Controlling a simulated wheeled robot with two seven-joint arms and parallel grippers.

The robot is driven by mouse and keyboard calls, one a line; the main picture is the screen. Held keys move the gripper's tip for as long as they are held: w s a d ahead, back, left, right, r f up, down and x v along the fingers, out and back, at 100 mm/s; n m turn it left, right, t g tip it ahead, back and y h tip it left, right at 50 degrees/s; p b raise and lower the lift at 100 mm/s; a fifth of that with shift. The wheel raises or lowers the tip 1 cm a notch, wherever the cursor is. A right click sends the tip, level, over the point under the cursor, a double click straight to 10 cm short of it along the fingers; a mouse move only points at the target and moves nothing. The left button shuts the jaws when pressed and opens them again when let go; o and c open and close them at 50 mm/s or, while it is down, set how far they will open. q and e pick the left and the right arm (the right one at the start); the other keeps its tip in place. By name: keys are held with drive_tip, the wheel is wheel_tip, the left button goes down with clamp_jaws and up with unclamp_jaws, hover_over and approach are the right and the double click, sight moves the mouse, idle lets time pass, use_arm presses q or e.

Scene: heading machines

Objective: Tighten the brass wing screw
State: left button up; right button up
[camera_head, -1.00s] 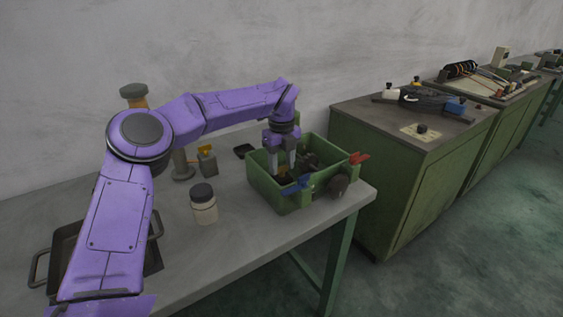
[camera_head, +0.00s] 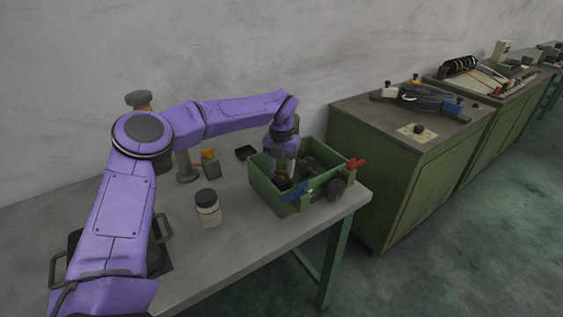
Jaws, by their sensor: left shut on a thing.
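My left gripper (camera_head: 283,173) points down into the left part of a green bin (camera_head: 280,205) on the grey table. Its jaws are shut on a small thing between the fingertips. The thing is dark with a dull yellowish patch, and too small and hidden by the fingers and bin wall to name. I cannot make out a brass wing screw for certain in this view. My right gripper is not in view.
A dark-lidded jar (camera_head: 208,210) stands left of the bin. A dark tray lies under my arm. A green cabinet (camera_head: 375,180) stands to the right, with floor in front.

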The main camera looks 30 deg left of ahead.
use_arm(q)
drive_tip(key=m+p, duration=0.1)
drive_tip(key=m, duration=0.1)
drive_tip(key=m+p, duration=0.1)
drive_tip(key=m, duration=0.1)
drive_tip(key=m+p, duration=0.1)
drive_tip(key=m, duration=0.1)
drive_tip(key=shift+r+m, duration=0.25)
drive_tip(key=shift+m, duration=0.05)
drive_tip(key=m+p, duration=0.3)
drive_tip(key=m, duration=0.3)
drive_tip(key=m+p, duration=0.2)
drive_tip(key=m, duration=0.4)
drive_tip(key=shift+m, duration=0.3)
drive_tip(key=m+p, duration=0.1)
drive_tip(key=m, duration=0.2)
drive_tip(key=shift+w+f+m+p, duration=0.1)
drive_tip(key=shift+m+p, duration=0.4)
drive_tip(key=shift+m, duration=1.2)
drive_tip(key=o, duration=1.1)
drive_tip(key=shift+c, duration=0.2)
drive_tip(key=shift+f, duration=0.1)
